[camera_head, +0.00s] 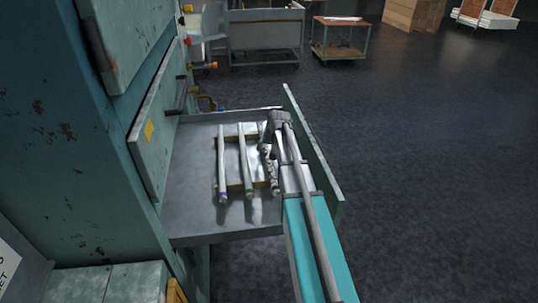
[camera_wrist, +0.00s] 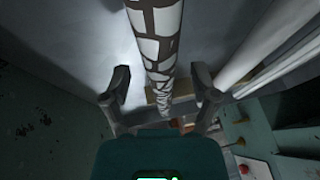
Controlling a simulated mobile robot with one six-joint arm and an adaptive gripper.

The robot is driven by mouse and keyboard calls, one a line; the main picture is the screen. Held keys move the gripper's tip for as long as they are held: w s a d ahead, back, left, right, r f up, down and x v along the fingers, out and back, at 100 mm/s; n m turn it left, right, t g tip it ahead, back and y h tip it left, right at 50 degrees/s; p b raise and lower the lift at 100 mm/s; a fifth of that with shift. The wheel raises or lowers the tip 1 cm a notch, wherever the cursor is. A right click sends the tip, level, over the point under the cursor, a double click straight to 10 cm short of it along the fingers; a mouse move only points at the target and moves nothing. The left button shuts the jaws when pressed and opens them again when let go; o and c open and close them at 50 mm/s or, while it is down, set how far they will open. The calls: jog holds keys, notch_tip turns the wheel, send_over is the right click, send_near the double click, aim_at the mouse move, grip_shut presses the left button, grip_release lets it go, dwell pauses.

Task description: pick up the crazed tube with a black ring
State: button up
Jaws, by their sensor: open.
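The crazed tube (camera_head: 269,165), white with dark crack-like patches, lies rightmost of three tubes in an open drawer. In the wrist view the crazed tube (camera_wrist: 160,45) runs from the top edge down between my gripper's two fingers. My gripper (camera_head: 274,135) is over the tube, hiding part of it in the head view. In the wrist view my gripper (camera_wrist: 160,74) is open, with one finger on each side of the tube and a visible gap on both sides. I cannot make out a black ring clearly on it.
Two plain white tubes, the left (camera_head: 222,165) and the middle (camera_head: 245,160), lie parallel on the same yellowish supports. The grey drawer (camera_head: 190,200) has a raised front panel (camera_head: 312,150) at right. The green cabinet (camera_head: 75,140) stands left. A cart (camera_head: 340,38) is far behind.

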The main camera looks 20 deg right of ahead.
dwell(0.4)
grip_shut()
